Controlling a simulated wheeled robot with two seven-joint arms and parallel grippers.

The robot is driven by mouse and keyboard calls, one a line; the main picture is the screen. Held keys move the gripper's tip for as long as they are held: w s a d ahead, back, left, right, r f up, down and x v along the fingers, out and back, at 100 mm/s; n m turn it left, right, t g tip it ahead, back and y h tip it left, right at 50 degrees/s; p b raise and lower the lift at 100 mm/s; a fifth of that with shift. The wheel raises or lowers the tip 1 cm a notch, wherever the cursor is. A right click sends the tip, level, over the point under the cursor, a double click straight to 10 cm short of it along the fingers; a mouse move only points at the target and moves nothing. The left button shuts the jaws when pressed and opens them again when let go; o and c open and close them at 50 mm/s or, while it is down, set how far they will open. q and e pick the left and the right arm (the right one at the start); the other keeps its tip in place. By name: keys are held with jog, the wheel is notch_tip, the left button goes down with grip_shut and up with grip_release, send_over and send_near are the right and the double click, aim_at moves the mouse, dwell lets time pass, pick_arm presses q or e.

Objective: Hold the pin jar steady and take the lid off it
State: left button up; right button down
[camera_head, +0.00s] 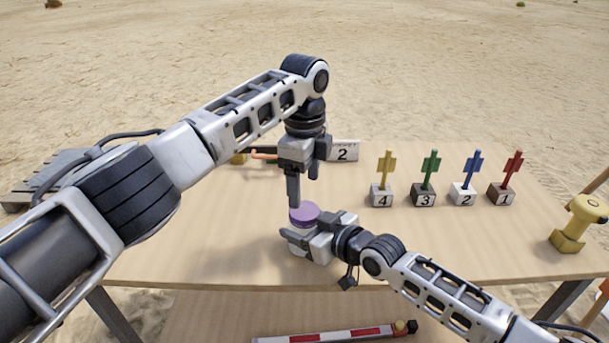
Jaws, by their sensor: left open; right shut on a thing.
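The pin jar's purple lid (304,213) shows on the table between my two grippers. The jar body below it is mostly hidden behind my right gripper (296,244), which is shut on the jar from the right. My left gripper (293,192) is open and points straight down just above the lid, at its left part. I cannot tell whether its fingers touch the lid. The lid appears seated on the jar.
Numbered blocks with yellow (386,170), green (430,170), blue (470,170) and red (512,170) pins stand at the back right. A sign marked 2 (344,151) is behind my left gripper. A yellow object (580,222) stands at the right edge.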

aim_at(304, 210)
pick_arm(q)
notch_tip(304, 210, down, 6)
jog(key=shift+r, duration=0.1)
jog(key=shift+c, duration=0.3)
jog(key=c, duration=0.9)
jog(key=n, duration=0.3)
jog(key=shift+n, duration=0.3)
jog(key=shift+c, duration=0.2)
jog(key=o, duration=1.1)
jog(key=shift+c, duration=0.2)
